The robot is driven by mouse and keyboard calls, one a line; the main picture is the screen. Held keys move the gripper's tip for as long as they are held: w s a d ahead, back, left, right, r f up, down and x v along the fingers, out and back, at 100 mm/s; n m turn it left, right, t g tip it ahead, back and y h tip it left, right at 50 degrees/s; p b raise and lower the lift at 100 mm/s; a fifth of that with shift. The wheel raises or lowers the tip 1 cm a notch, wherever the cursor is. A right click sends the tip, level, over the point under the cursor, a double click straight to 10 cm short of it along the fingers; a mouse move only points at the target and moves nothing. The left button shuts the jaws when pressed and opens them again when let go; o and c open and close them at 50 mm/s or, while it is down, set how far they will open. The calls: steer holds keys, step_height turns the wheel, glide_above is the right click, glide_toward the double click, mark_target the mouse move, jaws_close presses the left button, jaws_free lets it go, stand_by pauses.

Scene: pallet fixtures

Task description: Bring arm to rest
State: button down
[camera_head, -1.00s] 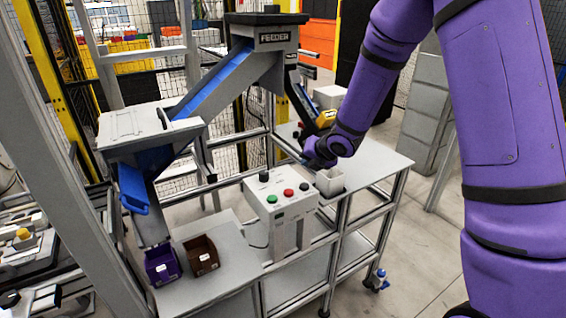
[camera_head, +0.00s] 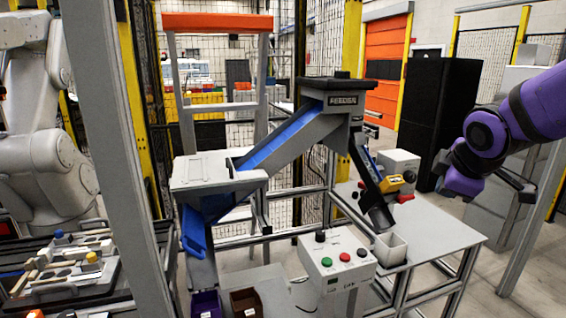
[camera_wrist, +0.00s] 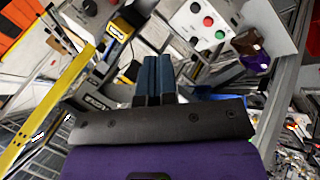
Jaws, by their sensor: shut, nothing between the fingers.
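My purple arm reaches in from the right edge of the head view, raised beside the bench. My gripper (camera_wrist: 153,75) shows in the wrist view with its two dark blue fingers together and nothing between them. In the head view its end is near the dark bracket at the right, apart from the bench and seen too poorly to tell the fingers.
The feeder (camera_head: 343,100) with its blue chute (camera_head: 275,143) stands mid-picture. A white container (camera_head: 390,249) sits on the bench (camera_head: 450,232). A control box (camera_head: 338,262) with buttons is in front. Purple (camera_head: 206,305) and brown (camera_head: 246,303) bins are below. A grey robot arm (camera_head: 45,165) stands left.

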steer(key=s+r+m+g, duration=0.1)
steer(key=s+r+m, duration=0.1)
steer(key=s+m, duration=0.4)
steer(key=s+a+r+m+g+y, duration=0.1)
steer(key=s+m, duration=0.5)
steer(key=s, duration=0.7)
steer(key=shift+s+a+r, duration=0.25)
steer(key=shift+s+r, duration=0.1)
steer(key=shift+r, duration=0.05)
stand_by(1.0)
